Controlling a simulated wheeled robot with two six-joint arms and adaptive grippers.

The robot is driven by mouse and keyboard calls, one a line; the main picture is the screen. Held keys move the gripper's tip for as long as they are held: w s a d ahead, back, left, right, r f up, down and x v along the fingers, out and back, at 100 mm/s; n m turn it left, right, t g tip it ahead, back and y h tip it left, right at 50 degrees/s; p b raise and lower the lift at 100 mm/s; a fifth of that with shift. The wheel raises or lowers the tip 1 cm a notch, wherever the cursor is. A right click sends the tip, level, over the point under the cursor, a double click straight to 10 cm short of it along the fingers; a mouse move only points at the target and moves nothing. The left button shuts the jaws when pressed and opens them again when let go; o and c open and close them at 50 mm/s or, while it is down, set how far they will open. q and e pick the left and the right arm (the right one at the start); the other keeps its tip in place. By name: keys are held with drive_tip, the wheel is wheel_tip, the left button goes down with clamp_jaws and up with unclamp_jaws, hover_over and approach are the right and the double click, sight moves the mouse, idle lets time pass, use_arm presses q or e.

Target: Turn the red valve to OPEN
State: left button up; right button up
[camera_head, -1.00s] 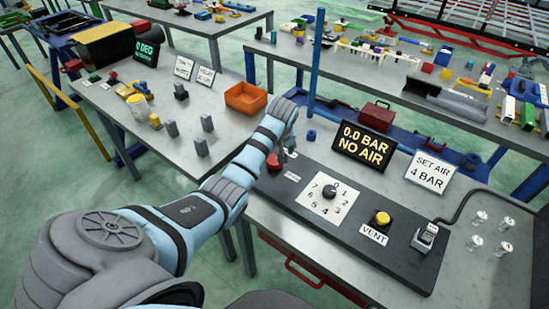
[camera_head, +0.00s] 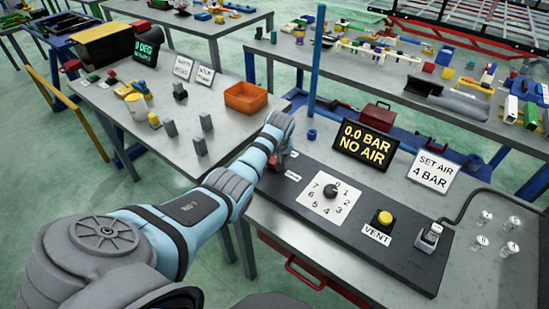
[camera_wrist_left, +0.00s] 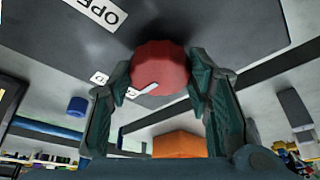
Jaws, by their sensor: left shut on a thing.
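The red valve (camera_wrist_left: 158,62) is a round faceted knob with a white mark, on the dark panel (camera_head: 372,231). In the left wrist view it sits between the two fingers of my left gripper (camera_wrist_left: 158,74), which is shut on it. A white label reading OPEN (camera_wrist_left: 98,11) is partly cut off at the top of that view. A second small label (camera_wrist_left: 99,78) is partly hidden by a finger. In the head view my left gripper (camera_head: 279,163) is at the panel's left end, and my arm mostly hides the valve. My right gripper is not in view.
A display (camera_head: 366,143) reads 0.0 BAR NO AIR. An orange bin (camera_head: 246,97) stands on the neighbouring table.

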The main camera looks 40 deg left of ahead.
use_arm(q)
drive_tip(key=shift+o, duration=0.2)
